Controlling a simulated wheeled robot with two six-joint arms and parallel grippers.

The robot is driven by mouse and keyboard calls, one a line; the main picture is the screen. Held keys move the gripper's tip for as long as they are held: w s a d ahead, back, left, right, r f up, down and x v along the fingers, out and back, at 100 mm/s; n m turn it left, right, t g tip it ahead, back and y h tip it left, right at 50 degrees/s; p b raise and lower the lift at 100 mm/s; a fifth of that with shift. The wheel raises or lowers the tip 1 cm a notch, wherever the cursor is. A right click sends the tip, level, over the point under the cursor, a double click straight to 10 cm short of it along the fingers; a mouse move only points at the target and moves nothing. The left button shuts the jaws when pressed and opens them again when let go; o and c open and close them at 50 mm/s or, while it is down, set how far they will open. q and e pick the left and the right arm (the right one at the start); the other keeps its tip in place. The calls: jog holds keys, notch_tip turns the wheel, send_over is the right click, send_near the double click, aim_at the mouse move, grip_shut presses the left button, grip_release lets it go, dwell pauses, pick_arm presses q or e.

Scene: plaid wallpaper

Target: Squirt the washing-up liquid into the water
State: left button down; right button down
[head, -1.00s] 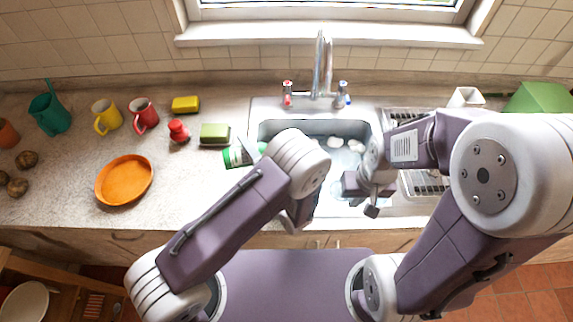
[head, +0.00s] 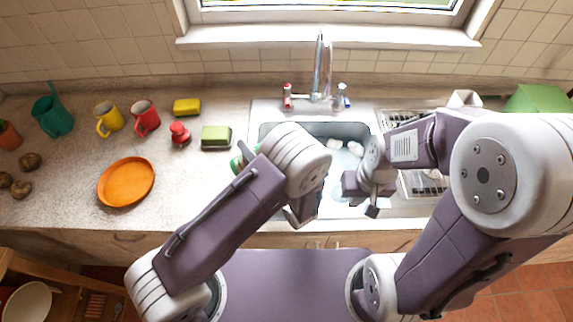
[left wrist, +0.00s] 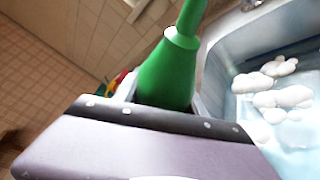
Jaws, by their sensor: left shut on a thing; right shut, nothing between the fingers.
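The green washing-up liquid bottle (left wrist: 168,72) is held in my left gripper (left wrist: 150,112), close to the sink's edge in the left wrist view. In the head view only a bit of the bottle (head: 237,163) shows left of my left arm, which hides the rest and most of that gripper. The sink (head: 345,131) holds pale blue water (head: 338,166); the left wrist view shows the water (left wrist: 301,135) beside the bottle. I see no stream of liquid. My right gripper (head: 361,198) is shut and empty over the sink's right front part.
White foam (left wrist: 275,95) floats on the water. The tap (head: 321,70) stands behind the sink. A green-and-cream sponge (head: 216,137) and a red object (head: 180,134) are left of the sink. An orange plate (head: 126,182) and mugs (head: 145,117) are farther left.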

pick_arm(q)
jog(key=shift+d+r+n, duration=0.15)
jog(key=shift+r+n, duration=0.15)
jog(key=shift+r, duration=0.3)
pick_arm(e)
jog(key=shift+r, duration=0.65)
pick_arm(q)
jog(key=shift+f, duration=0.1)
